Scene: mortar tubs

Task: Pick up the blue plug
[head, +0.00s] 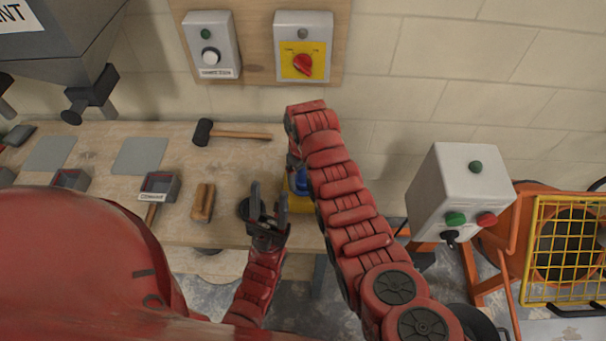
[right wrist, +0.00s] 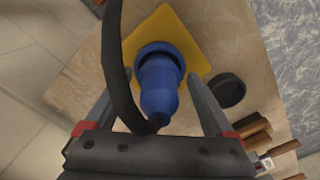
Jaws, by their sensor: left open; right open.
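The blue plug (right wrist: 160,92) stands on a yellow plate (right wrist: 196,60) on the bench, in or against a darker blue collar, with a black cable running from its rear end. My right gripper (right wrist: 159,78) is open, its fingers on either side of the plug; I cannot tell whether they touch it. In the head view a little of the blue plug (head: 301,180) shows beside my right arm, which hides the rest and most of the right gripper. My left gripper (head: 269,197) is open and empty, over the bench's front part, left of the plug.
A black round cap (right wrist: 228,90) lies near the plate. A hammer (head: 235,133), a wooden-backed brush (head: 203,203) and trays (head: 160,187) lie on the bench (head: 225,170). Switch boxes (head: 303,45) hang behind. A grey control box (head: 460,195) stands at the right.

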